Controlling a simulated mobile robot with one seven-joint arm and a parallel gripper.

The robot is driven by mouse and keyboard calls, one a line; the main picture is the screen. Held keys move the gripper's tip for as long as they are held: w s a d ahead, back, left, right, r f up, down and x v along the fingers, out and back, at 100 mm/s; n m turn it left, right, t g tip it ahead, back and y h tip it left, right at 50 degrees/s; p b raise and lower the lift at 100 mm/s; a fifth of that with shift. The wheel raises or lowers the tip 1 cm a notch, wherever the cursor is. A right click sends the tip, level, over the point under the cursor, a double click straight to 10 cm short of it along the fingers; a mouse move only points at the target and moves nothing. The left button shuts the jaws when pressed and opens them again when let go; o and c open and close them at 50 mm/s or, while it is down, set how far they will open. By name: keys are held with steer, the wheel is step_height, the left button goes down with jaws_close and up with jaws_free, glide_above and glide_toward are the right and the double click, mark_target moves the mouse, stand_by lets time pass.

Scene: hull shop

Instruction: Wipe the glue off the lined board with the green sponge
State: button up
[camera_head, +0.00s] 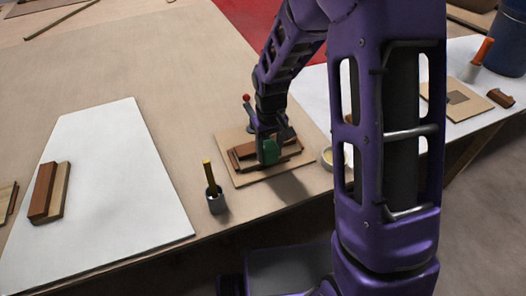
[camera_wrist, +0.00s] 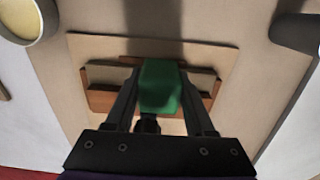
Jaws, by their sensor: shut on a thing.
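My gripper (camera_head: 267,141) is shut on the green sponge (camera_head: 269,152), which hangs low over a tan board (camera_head: 236,178) near the front table edge. The sponge (camera_wrist: 160,90) sits between both fingers in the wrist view. Brown and tan wood pieces (camera_wrist: 100,101) lie on that board around and behind the sponge. Whether the sponge touches anything is hidden. I cannot make out lines or glue on either board.
A grey cup with a yellow-handled tool (camera_head: 214,195) stands left of the near board. A pale cup (camera_head: 327,158) stands at its right, partly behind my arm. Wood blocks (camera_head: 46,190) lie on a white panel (camera_head: 120,165).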

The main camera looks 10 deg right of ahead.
steer(key=shift+s+a+f, duration=0.1)
steer(key=shift+s+a, duration=0.15)
steer(key=shift+a, duration=0.7)
steer(key=shift+s+a+b, duration=0.15)
steer(key=shift+s+a, duration=0.05)
steer(key=shift+a, duration=0.6)
steer(key=shift+s+a+b, duration=0.1)
steer(key=shift+s+a, duration=0.15)
steer(key=shift+a, duration=0.5)
steer(key=shift+s+a+b, duration=0.15)
steer(key=shift+s+a, duration=0.05)
steer(key=shift+a, duration=0.6)
steer(key=shift+w+d, duration=0.25)
steer(key=shift+d, duration=0.8)
steer(key=shift+w+d+p, duration=0.15)
steer(key=shift+w+d, duration=0.05)
steer(key=shift+d, duration=0.4)
steer(key=shift+w+d+p, duration=0.15)
steer(key=shift+d, duration=0.45)
steer(key=shift+w+d, duration=0.15)
steer(key=shift+d, duration=0.45)
steer(key=shift+w+d, duration=0.15)
steer(key=shift+d, duration=0.45)
step_height(320, 180, up, 7)
steer(key=p, duration=0.5)
steer(key=shift+p, duration=0.4)
